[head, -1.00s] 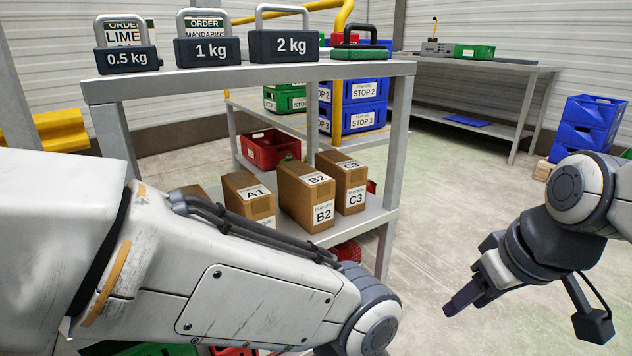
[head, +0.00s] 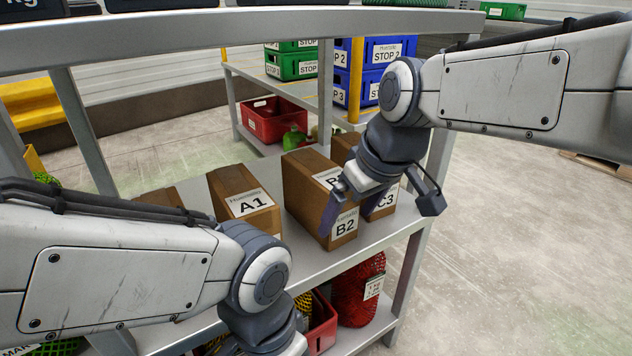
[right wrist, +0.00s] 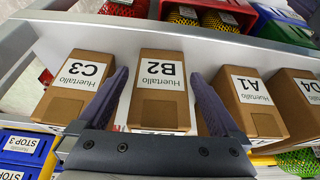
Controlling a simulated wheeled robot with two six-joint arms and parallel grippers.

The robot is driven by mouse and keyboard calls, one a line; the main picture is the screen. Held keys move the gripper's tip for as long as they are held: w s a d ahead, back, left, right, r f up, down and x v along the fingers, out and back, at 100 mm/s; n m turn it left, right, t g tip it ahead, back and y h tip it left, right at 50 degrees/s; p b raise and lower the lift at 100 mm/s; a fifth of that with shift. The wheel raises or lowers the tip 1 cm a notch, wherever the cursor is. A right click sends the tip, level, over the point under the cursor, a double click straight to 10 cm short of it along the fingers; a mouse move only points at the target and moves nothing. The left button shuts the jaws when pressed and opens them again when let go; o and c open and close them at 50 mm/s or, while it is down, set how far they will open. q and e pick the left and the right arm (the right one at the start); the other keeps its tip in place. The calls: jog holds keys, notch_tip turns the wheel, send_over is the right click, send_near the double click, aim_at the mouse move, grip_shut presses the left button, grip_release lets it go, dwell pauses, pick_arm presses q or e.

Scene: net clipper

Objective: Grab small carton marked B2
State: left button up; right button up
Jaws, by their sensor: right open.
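The small brown carton marked B2 (head: 304,197) stands upright on the middle shelf (head: 290,262), between cartons A1 (head: 234,186) and C3 (head: 341,149). My right gripper (head: 349,209) is at the carton's near end, open. In the right wrist view the open right gripper (right wrist: 158,80) has one finger on each side of carton B2 (right wrist: 160,107), with nothing clamped; whether the fingers touch it I cannot tell. In the head view the gripper covers part of B2's top label and of C3. My left arm is at lower left; its gripper is out of view.
Carton C3 (right wrist: 62,100) and carton A1 (right wrist: 252,100) stand close beside the fingers; carton D4 (right wrist: 297,100) is beyond A1. A shelf post (head: 425,205) rises right of the cartons. Below are a red net bag (head: 357,298) and a red crate (head: 322,325).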

jog(key=w+a, duration=0.1)
jog(key=w+a+b, duration=0.1)
jog(key=w, duration=0.1)
jog(key=shift+w+a+f, duration=0.1)
jog(key=shift+w+a, duration=0.15)
jog(key=shift+a, duration=0.15)
jog(key=w+a+b, duration=0.2)
jog(key=w+b, duration=0.1)
jog(key=shift+w+a+f, duration=0.25)
jog(key=shift+f, duration=0.15)
jog(key=shift+f+b, duration=0.15)
jog(key=shift+b, duration=0.2)
jog(key=shift+f, duration=0.2)
